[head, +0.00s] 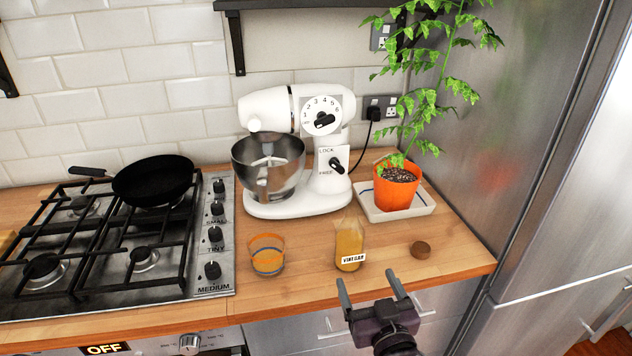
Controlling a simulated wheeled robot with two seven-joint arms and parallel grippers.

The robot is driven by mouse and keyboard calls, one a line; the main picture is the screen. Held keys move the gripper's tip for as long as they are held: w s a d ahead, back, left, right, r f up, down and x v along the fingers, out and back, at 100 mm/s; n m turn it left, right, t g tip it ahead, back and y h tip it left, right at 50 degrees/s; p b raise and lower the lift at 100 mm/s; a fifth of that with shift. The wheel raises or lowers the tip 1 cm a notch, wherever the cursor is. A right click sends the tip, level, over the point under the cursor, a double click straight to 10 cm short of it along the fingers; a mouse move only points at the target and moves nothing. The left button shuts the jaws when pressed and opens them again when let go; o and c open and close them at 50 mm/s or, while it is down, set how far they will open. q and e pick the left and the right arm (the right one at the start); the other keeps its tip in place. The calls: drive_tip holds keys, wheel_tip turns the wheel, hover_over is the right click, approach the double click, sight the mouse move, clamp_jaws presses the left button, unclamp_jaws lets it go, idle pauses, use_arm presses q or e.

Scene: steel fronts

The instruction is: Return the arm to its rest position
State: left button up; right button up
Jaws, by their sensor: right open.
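My right gripper (371,287) is at the bottom of the head view, at the counter's front edge. Its two fingers are apart, with nothing held between them. A glass bottle labelled VINEGAR (349,243) stands upright on the wooden counter just beyond the fingers, apart from them as far as I can see. My left gripper is not in view.
A white stand mixer (300,190) stands behind the bottle. A plant in an orange pot (396,187) sits on a white tray (422,205). The gas hob (110,238) with a black pan (153,180) is at left. A steel fridge (510,120) bounds the right.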

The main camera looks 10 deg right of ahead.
drive_tip(key=s+d+f+n+g, duration=0.1)
drive_tip(key=s+f+g, duration=0.4)
drive_tip(key=s+g, duration=0.25)
drive_tip(key=s+d+f+n+g, duration=0.1)
drive_tip(key=s+f+g, duration=0.4)
drive_tip(key=s+g, duration=0.3)
wheel_tip(320, 180, down, 28)
drive_tip(key=s, duration=0.2)
drive_tip(key=s+d+f+g, duration=0.1)
drive_tip(key=s+d+f, duration=0.2)
drive_tip(key=s+f, duration=1.6)
drive_tip(key=shift+s+f+h, duration=0.3)
drive_tip(key=shift+s+f, duration=0.05)
drive_tip(key=shift+s, duration=0.3)
